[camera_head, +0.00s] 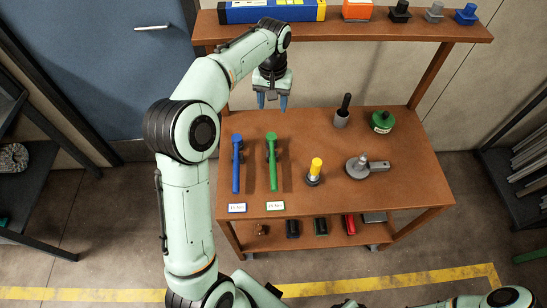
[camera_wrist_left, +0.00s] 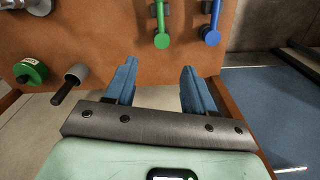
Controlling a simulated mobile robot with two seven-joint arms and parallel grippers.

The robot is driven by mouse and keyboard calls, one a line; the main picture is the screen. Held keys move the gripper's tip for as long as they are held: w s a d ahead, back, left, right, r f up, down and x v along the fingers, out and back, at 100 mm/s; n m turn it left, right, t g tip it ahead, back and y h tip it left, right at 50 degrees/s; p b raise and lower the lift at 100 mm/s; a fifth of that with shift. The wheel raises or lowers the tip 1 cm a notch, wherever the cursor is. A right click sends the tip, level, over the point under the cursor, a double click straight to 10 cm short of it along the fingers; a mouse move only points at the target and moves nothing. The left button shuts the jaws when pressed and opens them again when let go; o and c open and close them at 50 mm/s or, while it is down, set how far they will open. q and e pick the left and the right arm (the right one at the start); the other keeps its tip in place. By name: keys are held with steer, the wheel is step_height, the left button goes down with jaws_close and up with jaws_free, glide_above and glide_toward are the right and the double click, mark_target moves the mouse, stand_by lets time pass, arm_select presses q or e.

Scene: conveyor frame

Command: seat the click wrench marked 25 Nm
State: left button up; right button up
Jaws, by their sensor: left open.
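A blue click wrench (camera_head: 236,165) and a green click wrench (camera_head: 272,163) lie side by side on the left of the brown table, heads toward the back. A blue-edged label (camera_head: 236,208) and a green-edged label (camera_head: 275,206) lie in front of them; their print is too small to read surely. My left gripper (camera_head: 272,103) is open and empty, above the table's back left edge, beyond the wrench heads. The left wrist view shows its parted blue fingers (camera_wrist_left: 154,85), the green wrench (camera_wrist_left: 161,25) and the blue wrench (camera_wrist_left: 212,22). My right gripper is out of view.
A yellow-handled tool (camera_head: 315,168), a grey tool (camera_head: 362,168), a black-handled tool (camera_head: 342,113) and a green round item (camera_head: 382,122) stand to the right. A raised shelf (camera_head: 420,25) with boxes crosses the back. A lower shelf (camera_head: 270,240) holds small items.

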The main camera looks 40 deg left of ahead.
arm_select(q)
steer(key=s+d+f+n+b, duration=0.2)
steer(key=s+d+f+n, duration=0.1)
steer(key=s+f, duration=0.35)
steer(key=b, duration=0.1)
glide_above(273, 158)
steer(key=f, duration=0.8)
steer(key=shift+s+a, duration=0.25)
steer(key=shift+s, duration=0.05)
steer(key=shift+w+d+f, duration=0.1)
steer(key=shift+w+f, duration=0.05)
steer(key=shift+f, duration=1.25)
steer(key=shift+w+d+f, duration=0.1)
steer(key=shift+w+f, duration=0.05)
steer(key=shift+f, duration=1.25)
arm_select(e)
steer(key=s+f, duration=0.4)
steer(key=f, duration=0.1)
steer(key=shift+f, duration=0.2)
arm_select(q)
jaws_close()
steer(key=shift+r, duration=0.1)
